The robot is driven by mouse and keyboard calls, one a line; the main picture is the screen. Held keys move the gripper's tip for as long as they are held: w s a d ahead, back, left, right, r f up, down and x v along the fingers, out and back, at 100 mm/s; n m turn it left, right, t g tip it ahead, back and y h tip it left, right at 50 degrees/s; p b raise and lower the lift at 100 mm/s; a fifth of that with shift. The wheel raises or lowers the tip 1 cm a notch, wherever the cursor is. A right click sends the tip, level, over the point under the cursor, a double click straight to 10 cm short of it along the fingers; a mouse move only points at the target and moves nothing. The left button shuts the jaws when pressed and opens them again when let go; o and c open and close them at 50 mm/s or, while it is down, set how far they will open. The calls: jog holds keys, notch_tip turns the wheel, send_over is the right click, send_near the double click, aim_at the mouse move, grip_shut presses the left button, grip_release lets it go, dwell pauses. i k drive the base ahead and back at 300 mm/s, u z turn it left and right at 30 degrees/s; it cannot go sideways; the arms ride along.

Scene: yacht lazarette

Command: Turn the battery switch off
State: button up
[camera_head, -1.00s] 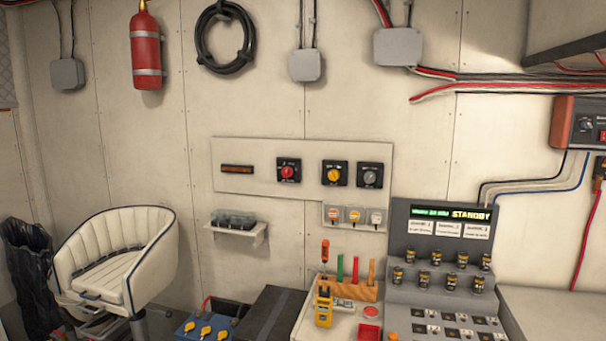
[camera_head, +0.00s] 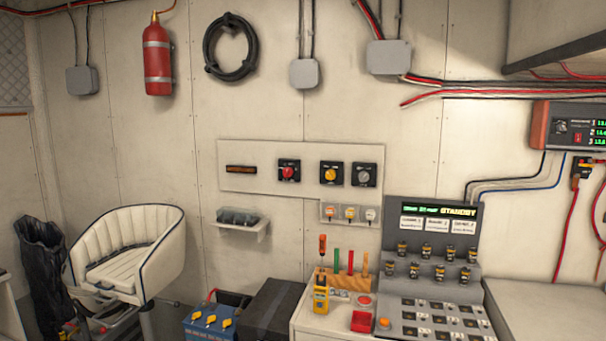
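A wall panel (camera_head: 260,180) carries three rotary switches on dark square plates in the head view. The left one has a red knob (camera_head: 288,172), the middle one a yellow knob (camera_head: 331,174), and the right one a grey knob (camera_head: 364,175). Their labels are too small to read, so I cannot tell which is the battery switch or how it is set. A small brown label plate (camera_head: 241,169) sits at the panel's left. My gripper is not in view.
A console (camera_head: 431,260) with a lit "STANDBY" display and a white bench (camera_head: 310,319) with tools stand below right. A white seat (camera_head: 125,250), blue battery box (camera_head: 208,326) and black case (camera_head: 270,312) are lower left. A small shelf (camera_head: 240,227) juts from the wall.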

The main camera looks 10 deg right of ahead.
aim_at(287, 172)
jog(key=k, duration=0.2)
jog(key=u, duration=0.1)
jog(key=i, duration=0.95)
jog(key=u, duration=1.3)
